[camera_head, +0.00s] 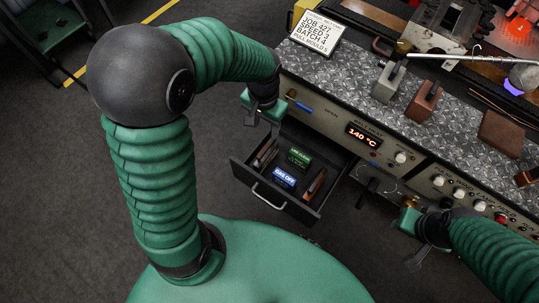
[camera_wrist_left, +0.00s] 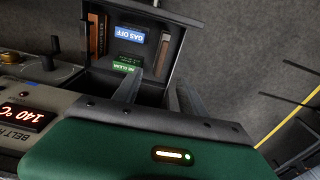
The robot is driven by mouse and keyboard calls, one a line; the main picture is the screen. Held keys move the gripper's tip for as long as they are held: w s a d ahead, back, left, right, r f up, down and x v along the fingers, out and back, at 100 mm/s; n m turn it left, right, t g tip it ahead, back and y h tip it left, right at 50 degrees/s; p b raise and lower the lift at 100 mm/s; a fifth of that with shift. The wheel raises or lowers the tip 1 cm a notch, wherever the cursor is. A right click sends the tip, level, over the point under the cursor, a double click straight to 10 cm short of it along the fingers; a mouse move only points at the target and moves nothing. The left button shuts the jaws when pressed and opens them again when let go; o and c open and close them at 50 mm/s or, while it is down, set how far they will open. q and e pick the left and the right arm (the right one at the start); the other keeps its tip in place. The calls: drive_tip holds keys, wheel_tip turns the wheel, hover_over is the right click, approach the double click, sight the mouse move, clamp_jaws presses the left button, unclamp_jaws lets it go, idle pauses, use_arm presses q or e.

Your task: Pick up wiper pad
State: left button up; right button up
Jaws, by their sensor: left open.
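No thing here is plainly marked as the wiper pad. A flat brown pad-like block (camera_head: 502,133) lies on the bench top at the right, and I cannot tell if it is the wiper pad. The open drawer (camera_head: 243,174) holds a blue GAS OFF tag (camera_head: 284,177), a green tag (camera_head: 299,157) and slim brownish pieces at its sides, one at the right (camera_head: 315,184). My left gripper (camera_head: 263,122) is open above the drawer's back edge. In the left wrist view its fingers (camera_wrist_left: 158,95) stand apart, empty, near the green tag (camera_wrist_left: 125,67). My right gripper (camera_head: 415,240) hangs before the panel.
A grey block (camera_head: 388,83) and a reddish-brown block (camera_head: 424,100) stand on the patterned bench top. A white job card (camera_head: 316,31) stands at its left end. The front panel has a 140 °C display (camera_head: 361,136) and several knobs. The floor left of the drawer is clear.

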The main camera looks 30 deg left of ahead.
use_arm(q)
drive_tip(key=b, duration=0.2)
hover_over(268, 150)
drive_tip(key=w, duration=0.2)
wheel_tip(268, 150, down, 4)
drive_tip(key=shift+g, duration=0.3)
drive_tip(key=f+b, duration=0.2)
drive_tip(key=f, duration=0.3)
drive_tip(key=s+f+b, duration=0.1)
drive_tip(key=f, duration=0.4)
drive_tip(key=f+b, duration=0.2)
drive_tip(key=f, duration=0.4)
drive_tip(key=shift+s+a+b, duration=0.1)
drive_tip(key=shift+s+b, duration=0.2)
drive_tip(key=shift+b, duration=0.05)
drive_tip(key=shift+a+f, duration=0.1)
drive_tip(key=shift+a, duration=0.5)
drive_tip(key=shift+c, duration=1.6)
drive_tip(key=shift+d, duration=0.4)
clamp_jaws()
use_arm(e)
wheel_tip(268, 150, down, 11)
drive_tip(key=d, duration=0.2)
drive_tip(key=shift+d+r, duration=0.2)
drive_tip(key=shift+d, duration=0.2)
